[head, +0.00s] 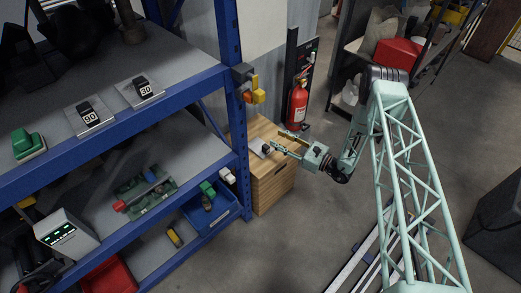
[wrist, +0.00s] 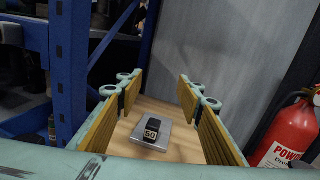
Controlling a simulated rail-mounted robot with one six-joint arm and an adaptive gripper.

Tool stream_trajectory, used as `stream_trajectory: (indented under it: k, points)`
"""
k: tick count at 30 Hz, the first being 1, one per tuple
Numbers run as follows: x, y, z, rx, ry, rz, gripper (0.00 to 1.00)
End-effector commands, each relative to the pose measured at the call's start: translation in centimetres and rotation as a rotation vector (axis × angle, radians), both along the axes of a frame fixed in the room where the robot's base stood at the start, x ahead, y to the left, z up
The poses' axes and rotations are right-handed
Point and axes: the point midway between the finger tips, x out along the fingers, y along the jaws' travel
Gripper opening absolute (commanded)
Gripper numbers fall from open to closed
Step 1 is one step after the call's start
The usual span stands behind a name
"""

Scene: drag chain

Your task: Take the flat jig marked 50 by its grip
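A flat grey jig (wrist: 165,138) with a black grip (wrist: 153,127) marked 50 lies on a wooden cabinet top; it also shows in the head view (head: 262,148), where its mark is too small to read. My gripper (wrist: 158,84) is open and empty, its yellow-lined fingers spread wide. In the wrist view the jig appears between the fingers, apart from both. In the head view my gripper (head: 278,144) is over the cabinet (head: 272,183), just right of the jig. Two similar jigs lie on the blue rack's upper shelf, one reading 90 (head: 87,120), the other apparently 50 (head: 142,91).
The blue rack (head: 228,40) stands close at the left of the cabinet, its post near my gripper. A red fire extinguisher (head: 298,104) hangs behind the cabinet; it shows at the right in the wrist view (wrist: 287,135). The floor right of the cabinet is partly clear.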

Motion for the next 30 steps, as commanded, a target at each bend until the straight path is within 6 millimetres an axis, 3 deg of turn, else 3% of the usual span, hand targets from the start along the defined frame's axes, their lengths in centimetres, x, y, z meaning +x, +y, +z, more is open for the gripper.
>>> stream_trajectory:
  k: [1,9,15,21,30]
  points:
    - [-0.2,-0.3,-1.5,0.006,0.011,-0.017,0.34]
    - [-0.9,-2.0,-7.9,0.032,0.047,-0.115,0.34]
    - [-1.5,-3.0,-11.4,0.043,0.065,-0.169,0.34]
    - [-1.8,-3.5,-13.0,0.047,0.073,-0.194,0.34]
    - [-1.8,-3.6,-13.2,0.048,0.074,-0.198,0.34]
